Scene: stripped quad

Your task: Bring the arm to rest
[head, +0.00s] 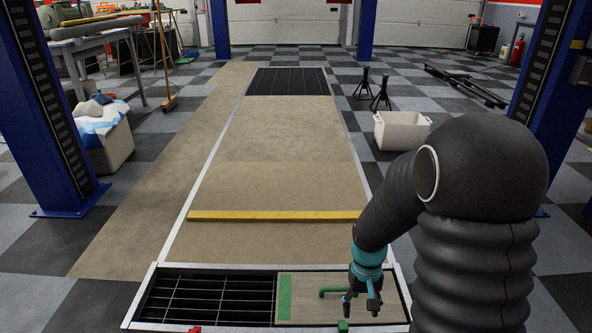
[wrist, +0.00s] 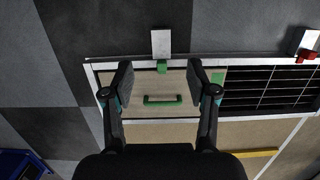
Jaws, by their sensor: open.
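My gripper (head: 361,305) hangs at the end of my arm, fingers pointing down, over the right part of a framed floor pit. In the wrist view my gripper (wrist: 160,84) has its two fingers spread wide apart with nothing between the pads. Below it is a beige panel (head: 307,309) with a green bar handle (head: 333,291) and a green strip (head: 284,297). The handle also shows in the wrist view (wrist: 163,100), between the fingers in the picture. The gripper appears apart from the handle; the exact height gap is hard to tell.
A dark grating (head: 205,298) fills the pit's left part. A yellow bar (head: 272,215) lies across the beige floor beyond. A white bin (head: 401,131) and black stands (head: 381,95) are further right. Blue posts (head: 50,120) flank the lane. The beige floor between is mostly clear.

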